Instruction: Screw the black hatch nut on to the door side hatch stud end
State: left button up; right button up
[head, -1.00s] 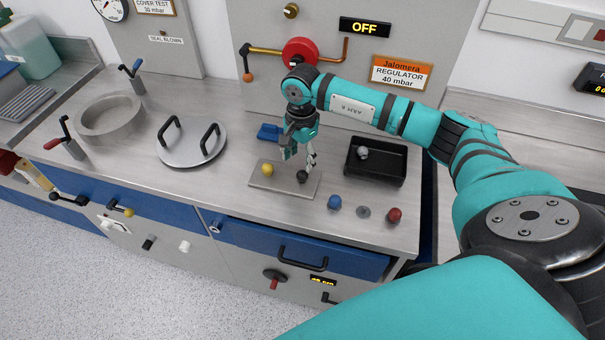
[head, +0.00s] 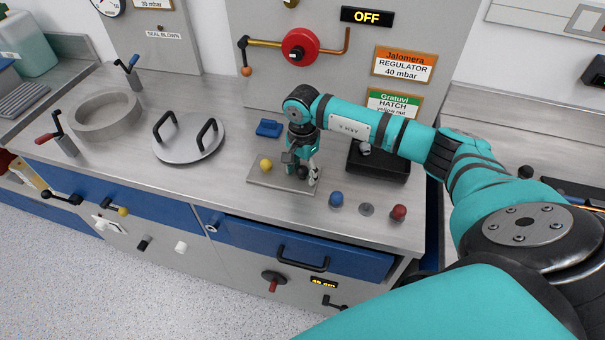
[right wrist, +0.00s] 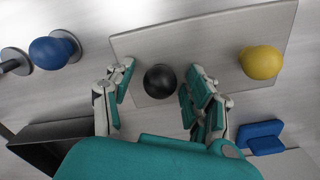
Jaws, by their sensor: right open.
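The black hatch nut (right wrist: 160,81) is a black ball on a thin metal plate; it also shows in the head view (head: 302,172). My right gripper (head: 305,180) points down over it. In the right wrist view the fingers (right wrist: 156,86) are open, one on each side of the nut, with a visible gap on both sides. The yellow nut (head: 265,165) sits on the same plate (head: 262,181), left of the black one. I cannot tell which stud is the door side hatch stud. My left gripper is not in view.
A blue ball (head: 336,198), a grey disc (head: 366,209) and a red ball (head: 398,212) line the counter's front. A black tray (head: 384,170) stands right, a blue block (head: 269,128) behind the plate. A lid (head: 186,150) with two handles and a ring (head: 78,120) lie left.

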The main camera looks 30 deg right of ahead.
jog(key=n+b, duration=0.2)
jog(key=n, duration=0.1)
jog(key=n+b, duration=0.6)
jog(key=n, duration=0.1)
jog(key=shift+f, duration=0.25)
jog(key=shift+r+n, duration=0.1)
jog(key=shift+n, duration=0.5)
jog(key=shift+r+n, duration=0.2)
jog(key=shift+n, duration=0.2)
jog(key=n+b, duration=0.2)
jog(key=shift+f+n+b, duration=0.25)
jog(key=shift+n+b, duration=0.05)
jog(key=shift+n, duration=0.1)
jog(key=shift+n+b, duration=0.3)
jog(key=shift+n, duration=0.4)
jog(key=shift+r+n, duration=0.15)
jog(key=shift+n, duration=0.15)
jog(key=shift+r, duration=0.1)
